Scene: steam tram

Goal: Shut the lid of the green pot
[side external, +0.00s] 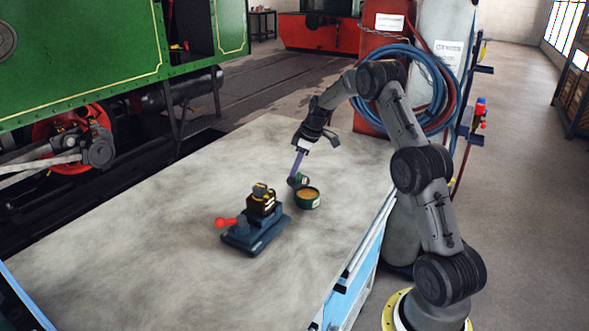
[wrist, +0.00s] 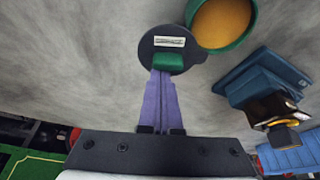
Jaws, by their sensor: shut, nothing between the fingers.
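The green pot (side external: 308,204) stands on the table with its top open and yellow-brown contents showing. In the wrist view its green rim (wrist: 246,34) is at the top. Its dark round lid (side external: 294,182) is open at the pot's back-left side, seemingly raised and tilted. In the wrist view the lid (wrist: 149,45) shows a pale label and a green block, and its edge meets the pot's rim. My gripper (side external: 294,173) is shut and empty, its purple fingers pointing down at the lid. In the wrist view the fingertips (wrist: 163,72) reach the green block; contact is unclear.
A blue vice-like device (side external: 256,233) with a red-knobbed handle (side external: 228,222) stands left of the pot; it also shows in the wrist view (wrist: 262,80). The grey table (side external: 130,235) is otherwise clear. A green locomotive (side external: 90,50) stands behind it.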

